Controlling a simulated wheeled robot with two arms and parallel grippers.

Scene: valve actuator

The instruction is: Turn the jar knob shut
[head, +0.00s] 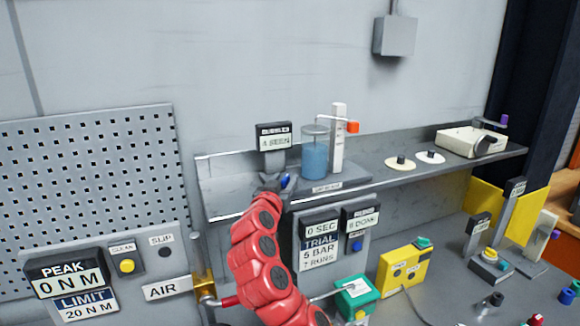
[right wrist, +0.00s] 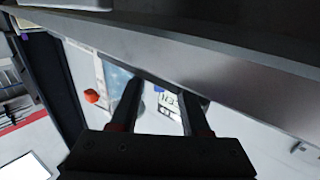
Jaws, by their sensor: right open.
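The jar (head: 315,157) is clear with blue contents and stands on the shelf beside a white upright post with an orange-red block. A small blue knob (head: 285,181) shows at the shelf's front, left of the jar and below a small display. My right gripper (head: 272,184) is at the shelf's front edge, close beside this knob and partly overlapping it; contact cannot be told. In the right wrist view my right gripper (right wrist: 163,106) is open, with a small blue patch (right wrist: 158,88) and a display beyond its fingers. My left gripper is out of view.
The grey shelf (head: 390,178) has a front lip and carries pale discs and a cream device on the right. A display stand (head: 274,137) rises behind my gripper. Below are a trial panel (head: 320,245), a yellow box (head: 404,268) and a green box (head: 355,297).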

